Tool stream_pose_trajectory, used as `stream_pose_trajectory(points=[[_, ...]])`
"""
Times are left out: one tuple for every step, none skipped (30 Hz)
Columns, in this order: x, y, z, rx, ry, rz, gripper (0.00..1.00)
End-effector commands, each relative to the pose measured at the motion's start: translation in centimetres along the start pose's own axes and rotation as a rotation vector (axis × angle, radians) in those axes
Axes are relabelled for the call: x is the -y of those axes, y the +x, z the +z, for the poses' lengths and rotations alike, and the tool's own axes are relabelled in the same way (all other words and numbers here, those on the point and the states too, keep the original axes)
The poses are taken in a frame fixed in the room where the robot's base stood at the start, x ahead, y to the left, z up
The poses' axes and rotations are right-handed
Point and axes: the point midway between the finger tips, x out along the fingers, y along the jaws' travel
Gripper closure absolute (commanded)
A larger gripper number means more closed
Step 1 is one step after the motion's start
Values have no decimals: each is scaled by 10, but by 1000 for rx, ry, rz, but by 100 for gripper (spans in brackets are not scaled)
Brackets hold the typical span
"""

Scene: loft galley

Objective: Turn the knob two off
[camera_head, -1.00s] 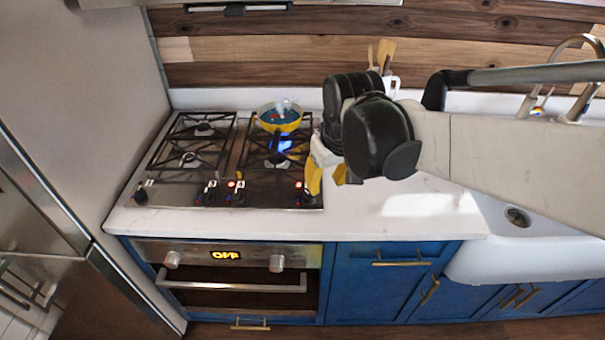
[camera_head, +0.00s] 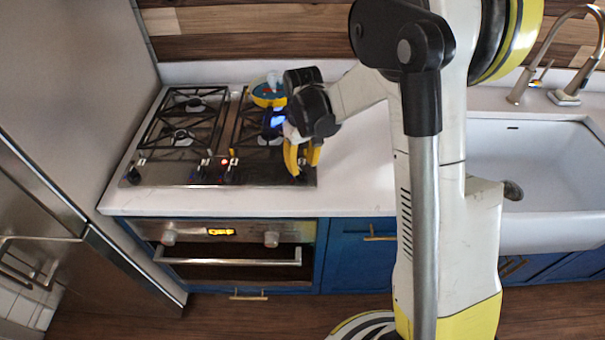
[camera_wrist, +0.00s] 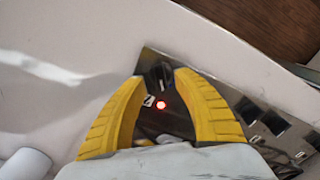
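The gas cooktop (camera_head: 262,180) has a row of dark knobs along its front edge. My gripper (camera_head: 300,170) is over the front right corner, at the rightmost knob. In the wrist view my gripper (camera_wrist: 160,75) is open, its yellow fingers on either side of a dark knob (camera_wrist: 159,78); I cannot tell whether they touch it. A red light (camera_wrist: 161,105) glows beside this knob, next to a small label (camera_wrist: 149,101) I cannot read clearly. Other knobs are the far left one (camera_head: 134,174) and a middle pair (camera_head: 200,171). Another red light shows at the pair.
A yellow pot (camera_head: 267,92) with blue contents sits on the back right burner; a blue flame (camera_head: 276,121) shows by the front right one. Oven (camera_head: 232,258) is below, a fridge (camera_head: 40,170) left, a sink (camera_head: 535,175) right. Counter right of the cooktop is clear.

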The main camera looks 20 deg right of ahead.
Motion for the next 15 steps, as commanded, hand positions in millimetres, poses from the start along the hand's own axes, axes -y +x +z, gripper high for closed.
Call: stream_pose_trajectory(points=[[0, 11, 0, 0, 0, 0, 64], [0, 15, 0, 0, 0, 0, 64], [0, 21, 0, 0, 0, 0, 64], [0, 24, 0, 0, 0, 0, 64], [0, 27, 0, 0, 0, 0, 64], [0, 30, 0, 0, 0, 0, 64], [0, 32, 0, 0, 0, 0, 64], [0, 33, 0, 0, 0, 0, 64], [0, 34, 0, 0, 0, 0, 64], [0, 35, 0, 0, 0, 0, 64], [0, 35, 0, 0, 0, 0, 64], [0, 35, 0, 0, 0, 0, 64], [0, 35, 0, 0, 0, 0, 64], [0, 35, 0, 0, 0, 0, 64], [0, 35, 0, 0, 0, 0, 64]])
